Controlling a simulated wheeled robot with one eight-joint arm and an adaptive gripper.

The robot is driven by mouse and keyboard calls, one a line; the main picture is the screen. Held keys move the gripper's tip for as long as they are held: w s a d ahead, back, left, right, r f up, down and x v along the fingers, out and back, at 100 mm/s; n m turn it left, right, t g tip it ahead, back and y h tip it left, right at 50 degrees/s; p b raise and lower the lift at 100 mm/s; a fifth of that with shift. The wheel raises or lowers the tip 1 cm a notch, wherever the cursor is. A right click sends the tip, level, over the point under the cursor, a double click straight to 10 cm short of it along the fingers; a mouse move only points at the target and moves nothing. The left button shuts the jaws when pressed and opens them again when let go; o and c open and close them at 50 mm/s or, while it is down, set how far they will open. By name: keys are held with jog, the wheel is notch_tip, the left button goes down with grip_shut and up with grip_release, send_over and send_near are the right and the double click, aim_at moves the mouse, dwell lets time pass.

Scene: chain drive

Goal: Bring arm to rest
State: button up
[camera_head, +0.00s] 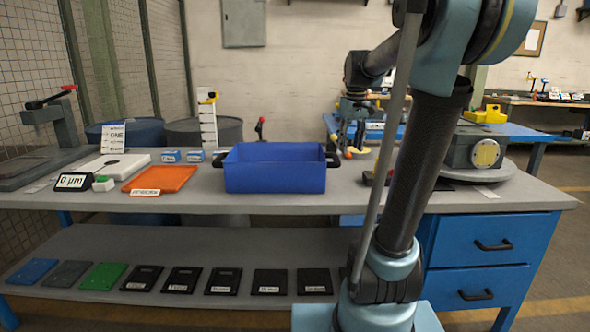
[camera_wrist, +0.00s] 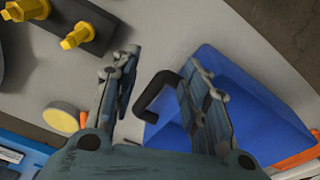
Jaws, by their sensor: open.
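My arm (camera_head: 425,150) rises from its base in front of the bench and bends over to the left at the top. My gripper (camera_wrist: 158,62) is open, with nothing between its fingers. The wrist view looks down past the fingers at the blue bin (camera_wrist: 265,100) and its black handle (camera_wrist: 154,94). The right finger covers part of the bin's edge in that view; whether it touches cannot be told. In the head view the blue bin (camera_head: 275,178) stands upright on the workbench (camera_head: 230,204), to the left of my gripper.
An orange tray (camera_head: 160,179) and a 0 µm display (camera_head: 73,182) lie left of the bin. A grey machine with a yellow disc (camera_head: 486,153) stands at the right. Several flat plates lie on the lower shelf (camera_head: 200,250). Bare bench shows in front of the bin.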

jog(key=s+f+m+t, duration=0.1)
jog(key=s+f+m, duration=0.2)
jog(key=s+f, duration=1.9)
jog(key=s, duration=0.3)
jog(key=shift+s+m, duration=0.3)
jog(key=shift+s, duration=0.05)
jog(key=shift+w+f, duration=0.25)
jog(key=shift+w, duration=0.25)
